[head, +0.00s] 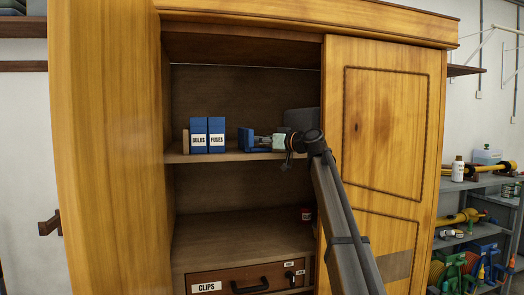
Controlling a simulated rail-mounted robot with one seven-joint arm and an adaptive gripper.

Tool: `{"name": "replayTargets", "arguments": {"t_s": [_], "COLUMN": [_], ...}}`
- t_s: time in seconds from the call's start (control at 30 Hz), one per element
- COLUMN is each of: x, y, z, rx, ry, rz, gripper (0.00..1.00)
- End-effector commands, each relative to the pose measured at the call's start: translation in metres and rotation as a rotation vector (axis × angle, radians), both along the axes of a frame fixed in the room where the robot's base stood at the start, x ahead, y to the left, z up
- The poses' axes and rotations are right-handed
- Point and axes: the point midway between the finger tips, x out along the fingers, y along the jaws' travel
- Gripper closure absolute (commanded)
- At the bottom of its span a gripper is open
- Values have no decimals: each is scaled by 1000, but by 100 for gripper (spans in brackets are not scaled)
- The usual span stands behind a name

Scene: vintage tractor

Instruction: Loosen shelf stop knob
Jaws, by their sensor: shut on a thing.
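The blue shelf stop (245,141) stands on the upper shelf of the wooden cabinet, to the right of the blue boxes. My gripper (260,140) reaches in from the right, level with the shelf. Its fingers are shut at the right side of the stop, where the knob sits. The knob itself is too small and too covered by the fingers to make out, so I cannot tell its turn. My arm crosses in front of the right cabinet door.
Two blue boxes labelled BULBS (198,136) and FUSES (217,135) stand left of the stop, beside a wooden end piece (186,141). A CLIPS drawer (240,282) is below.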

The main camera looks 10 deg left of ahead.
Motion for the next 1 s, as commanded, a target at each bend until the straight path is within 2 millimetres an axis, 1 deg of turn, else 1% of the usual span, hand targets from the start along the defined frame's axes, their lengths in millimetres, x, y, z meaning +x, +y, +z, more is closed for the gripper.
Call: {"name": "replayTargets", "arguments": {"t_s": [0.03,0.2,0.4,0.93,0.97,1.0], "x": [4,3,1,0,0,0], "y": [-1,0,0,1,1,1], "z": [-3,-2,-1,-1,-1,-1], "rx": [1,0,0,-2,-2,-1], "ry": [-1,0,1,1,1,2], "rz": [25,112,177,200,200,200], "gripper": [94,94,94,94,49,47]}}
